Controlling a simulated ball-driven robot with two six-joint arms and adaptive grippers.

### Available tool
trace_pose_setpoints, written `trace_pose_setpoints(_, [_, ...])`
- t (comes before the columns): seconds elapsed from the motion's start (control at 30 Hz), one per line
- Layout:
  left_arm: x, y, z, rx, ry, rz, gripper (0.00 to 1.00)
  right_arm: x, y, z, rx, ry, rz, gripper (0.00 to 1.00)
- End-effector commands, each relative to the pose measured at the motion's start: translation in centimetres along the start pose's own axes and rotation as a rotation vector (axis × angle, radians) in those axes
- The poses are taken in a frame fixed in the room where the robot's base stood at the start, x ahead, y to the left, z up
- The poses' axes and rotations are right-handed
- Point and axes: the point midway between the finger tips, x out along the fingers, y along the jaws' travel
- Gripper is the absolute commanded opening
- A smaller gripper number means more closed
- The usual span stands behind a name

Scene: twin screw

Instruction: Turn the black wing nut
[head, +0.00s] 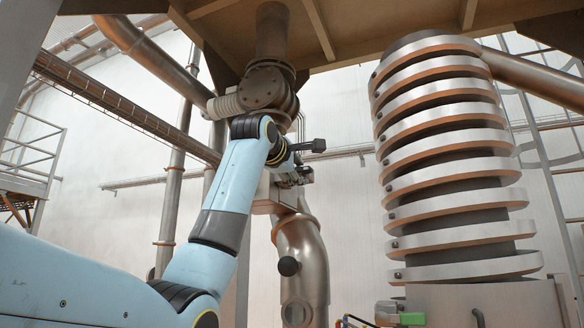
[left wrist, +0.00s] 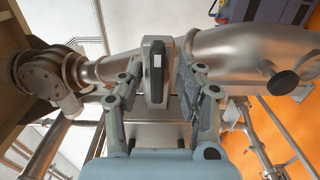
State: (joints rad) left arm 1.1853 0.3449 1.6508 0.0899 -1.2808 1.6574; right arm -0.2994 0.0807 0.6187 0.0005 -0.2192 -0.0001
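In the left wrist view a narrow black piece (left wrist: 157,62), which looks like the wing nut seen end-on, stands at the middle of a rounded grey block on the metal pipework. My left gripper (left wrist: 160,78) is open, with one finger on each side of the block. Gaps show between the fingers and the block, and I cannot tell how far the fingertips are from it in depth. In the head view my left gripper (head: 303,173) is small, at the pale housing on the vertical pipe. The wing nut cannot be made out there. My right gripper is not in view.
A round black knob (head: 289,266) sticks out of the lower pipe and also shows in the left wrist view (left wrist: 283,83). A large finned column (head: 455,170) stands on the right. A flanged pipe joint (head: 266,87) is close above my left wrist. A platform is overhead.

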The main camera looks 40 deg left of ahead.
Motion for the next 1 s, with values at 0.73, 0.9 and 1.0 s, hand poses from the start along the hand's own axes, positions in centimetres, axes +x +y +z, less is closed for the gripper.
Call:
trace_pose_setpoints(0.73, [-11.6,-0.1,0.1,0.001,-0.002,-0.002,0.37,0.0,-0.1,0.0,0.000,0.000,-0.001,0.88])
trace_pose_setpoints(0.9, [-11.6,-0.2,0.1,0.001,-0.002,-0.003,0.37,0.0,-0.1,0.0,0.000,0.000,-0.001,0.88])
trace_pose_setpoints(1.0, [-11.6,-0.2,0.1,0.001,-0.001,-0.003,0.37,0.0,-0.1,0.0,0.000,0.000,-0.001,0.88])
